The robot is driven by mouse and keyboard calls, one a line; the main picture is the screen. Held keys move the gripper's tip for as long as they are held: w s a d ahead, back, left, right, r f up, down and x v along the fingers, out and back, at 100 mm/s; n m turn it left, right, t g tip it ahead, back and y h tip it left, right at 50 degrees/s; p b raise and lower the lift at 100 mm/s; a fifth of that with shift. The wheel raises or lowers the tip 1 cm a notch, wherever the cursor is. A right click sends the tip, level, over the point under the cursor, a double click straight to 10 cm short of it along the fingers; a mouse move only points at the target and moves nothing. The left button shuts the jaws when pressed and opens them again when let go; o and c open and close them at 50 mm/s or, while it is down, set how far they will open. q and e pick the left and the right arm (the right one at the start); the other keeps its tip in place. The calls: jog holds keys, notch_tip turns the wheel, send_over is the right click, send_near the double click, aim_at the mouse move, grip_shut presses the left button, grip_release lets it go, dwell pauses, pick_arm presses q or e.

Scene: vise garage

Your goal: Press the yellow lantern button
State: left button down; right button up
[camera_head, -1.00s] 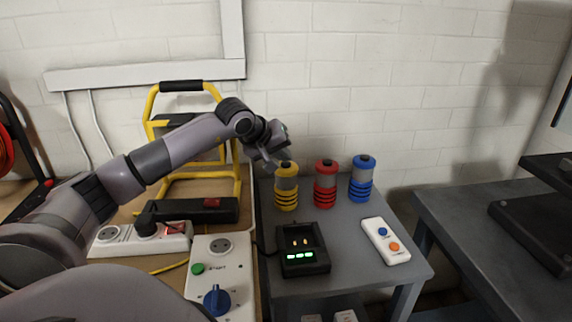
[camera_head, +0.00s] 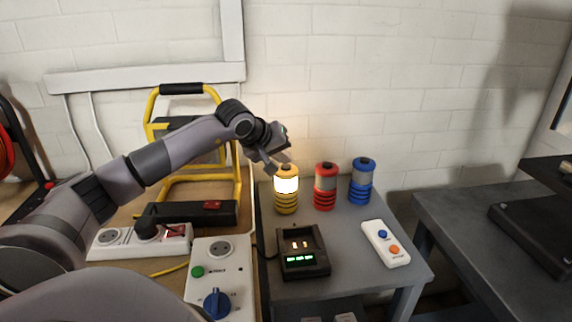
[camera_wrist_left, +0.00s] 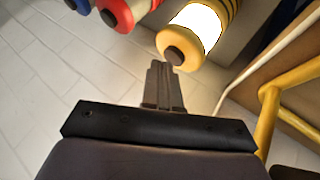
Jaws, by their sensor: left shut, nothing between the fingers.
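The yellow lantern (camera_head: 286,205) stands upright on the small grey table, and its middle section glows bright white. In the left wrist view the yellow lantern (camera_wrist_left: 166,38) shows its dark round top button (camera_wrist_left: 174,55). My left gripper (camera_head: 279,165) is shut and empty at the top of the yellow lantern. In the left wrist view its fingertips (camera_wrist_left: 160,68) are right beside the button; whether they touch it I cannot tell. My right gripper is not in view.
A red lantern (camera_head: 325,188) and a blue lantern (camera_head: 362,182) stand to the right. A battery charger (camera_head: 303,266) and a white two-button remote (camera_head: 386,242) lie in front. A yellow work-light frame (camera_head: 239,150) stands behind my left arm.

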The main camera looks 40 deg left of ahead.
aim_at(283, 167)
pick_arm(q)
jog(key=shift+r, duration=0.5)
jog(key=shift+r, duration=0.1)
notch_tip(283, 167, up, 5)
jog(key=p, duration=0.4)
dwell(0.8)
